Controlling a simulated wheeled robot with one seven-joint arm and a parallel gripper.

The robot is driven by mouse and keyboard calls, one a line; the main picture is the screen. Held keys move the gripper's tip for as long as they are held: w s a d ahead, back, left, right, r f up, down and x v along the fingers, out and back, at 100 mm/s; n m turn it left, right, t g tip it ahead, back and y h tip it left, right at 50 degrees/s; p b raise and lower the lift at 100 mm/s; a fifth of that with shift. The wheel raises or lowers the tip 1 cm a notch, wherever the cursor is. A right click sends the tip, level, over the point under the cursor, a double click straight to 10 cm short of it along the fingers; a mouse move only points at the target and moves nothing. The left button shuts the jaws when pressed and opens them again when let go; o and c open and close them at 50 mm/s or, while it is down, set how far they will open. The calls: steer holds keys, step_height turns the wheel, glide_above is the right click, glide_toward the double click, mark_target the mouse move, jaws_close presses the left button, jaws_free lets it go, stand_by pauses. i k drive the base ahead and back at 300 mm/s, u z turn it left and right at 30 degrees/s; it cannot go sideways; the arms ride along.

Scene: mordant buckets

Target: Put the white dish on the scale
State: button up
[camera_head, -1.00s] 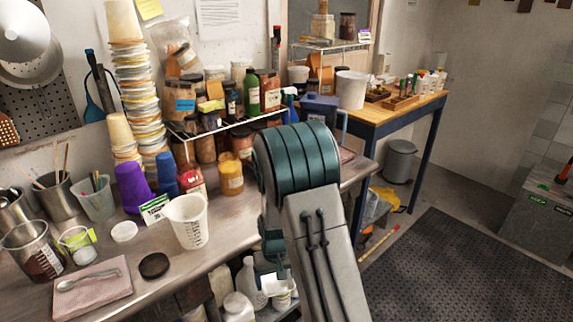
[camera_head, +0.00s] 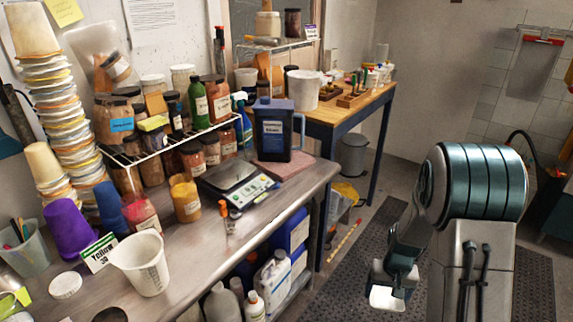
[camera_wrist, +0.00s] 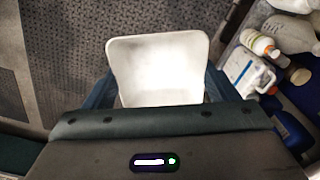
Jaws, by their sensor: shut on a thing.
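The white dish (camera_wrist: 157,65) is held in my gripper (camera_wrist: 157,98), seen from above in the wrist view; it looks square with rounded corners. In the head view the dish (camera_head: 386,298) hangs below my gripper (camera_head: 396,275), over the dark floor mat, to the right of the bench and apart from it. My gripper is shut on it; the fingertips are mostly hidden. The scale (camera_head: 232,182) stands on the metal bench, with a dark square top and a pale front panel with green buttons. Nothing is seen on its top.
A dark blue jug (camera_head: 273,130) stands behind the scale on a pinkish cloth (camera_head: 296,167). Small orange-capped vials (camera_head: 227,215) stand in front of it. A wire rack of jars (camera_head: 160,143) is behind left. A white beaker (camera_head: 143,262) stands on the bench's near left.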

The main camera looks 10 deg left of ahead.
mark_target(229, 171)
steer(key=z, duration=0.7)
steer(key=i, duration=1.9)
steer(key=u, duration=3.15)
